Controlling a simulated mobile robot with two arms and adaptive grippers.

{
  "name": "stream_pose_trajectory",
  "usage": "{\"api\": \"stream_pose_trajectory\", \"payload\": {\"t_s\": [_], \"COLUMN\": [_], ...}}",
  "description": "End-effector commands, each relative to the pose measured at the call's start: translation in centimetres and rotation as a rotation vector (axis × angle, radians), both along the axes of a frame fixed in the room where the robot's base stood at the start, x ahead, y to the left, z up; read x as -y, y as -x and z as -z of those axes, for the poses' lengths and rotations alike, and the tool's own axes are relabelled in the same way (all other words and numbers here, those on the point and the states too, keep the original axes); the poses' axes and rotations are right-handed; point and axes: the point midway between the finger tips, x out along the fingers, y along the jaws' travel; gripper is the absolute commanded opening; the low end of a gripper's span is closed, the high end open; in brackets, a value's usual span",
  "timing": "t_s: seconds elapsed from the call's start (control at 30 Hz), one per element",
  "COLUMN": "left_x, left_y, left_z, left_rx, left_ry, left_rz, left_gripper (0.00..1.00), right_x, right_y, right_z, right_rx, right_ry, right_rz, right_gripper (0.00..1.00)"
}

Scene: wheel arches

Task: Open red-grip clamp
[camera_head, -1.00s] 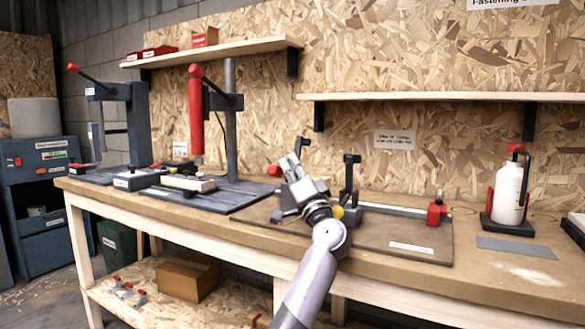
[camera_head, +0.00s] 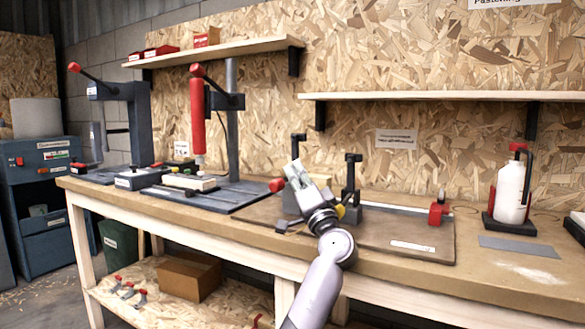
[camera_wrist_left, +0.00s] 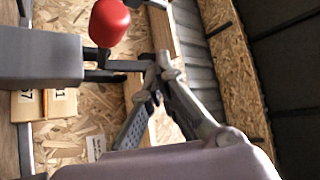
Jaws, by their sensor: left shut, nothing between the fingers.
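The clamp's red grip (camera_head: 277,185) shows just left of my left gripper in the head view, over the brown board (camera_head: 390,228). In the left wrist view the red grip (camera_wrist_left: 110,22) is large, at the top, beside a dark bar and a grey block (camera_wrist_left: 40,58). My left gripper (camera_head: 292,170) points up and is shut and empty. Its fingers meet in the left wrist view (camera_wrist_left: 155,68), close to the end of the dark bar; I cannot tell whether they touch it. My gripper and wrist hide much of the clamp's body. My right gripper is out of view.
A black post (camera_head: 352,180) stands right of my gripper. A red block (camera_head: 437,212) sits on a rail farther right, then a white bottle (camera_head: 511,190) in a stand. A press with a red cylinder (camera_head: 197,115) stands to the left. A shelf (camera_head: 440,97) hangs above.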

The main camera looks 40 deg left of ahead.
Motion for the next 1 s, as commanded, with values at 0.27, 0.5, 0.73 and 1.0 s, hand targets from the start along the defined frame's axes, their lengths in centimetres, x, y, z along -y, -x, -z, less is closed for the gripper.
{"api": "stream_pose_trajectory", "payload": {"t_s": [0.27, 0.5, 0.73, 1.0], "left_x": [4.8, 7.3, 7.7, 7.7], "left_y": [1.9, 3.0, 3.3, 3.2], "left_z": [3.3, 4.9, 5.1, 5.1], "left_rx": [-0.002, -0.001, 0.001, 0.001], "left_ry": [0.001, 0.001, 0.000, 0.000], "left_rz": [0.003, 0.002, 0.001, 0.001], "left_gripper": [0.00, 0.00, 0.00, 0.00], "right_x": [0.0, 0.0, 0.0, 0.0], "right_y": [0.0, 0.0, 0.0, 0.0], "right_z": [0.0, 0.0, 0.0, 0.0], "right_rx": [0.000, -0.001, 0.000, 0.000], "right_ry": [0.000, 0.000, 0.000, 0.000], "right_rz": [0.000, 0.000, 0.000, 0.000], "right_gripper": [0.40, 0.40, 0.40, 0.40]}}
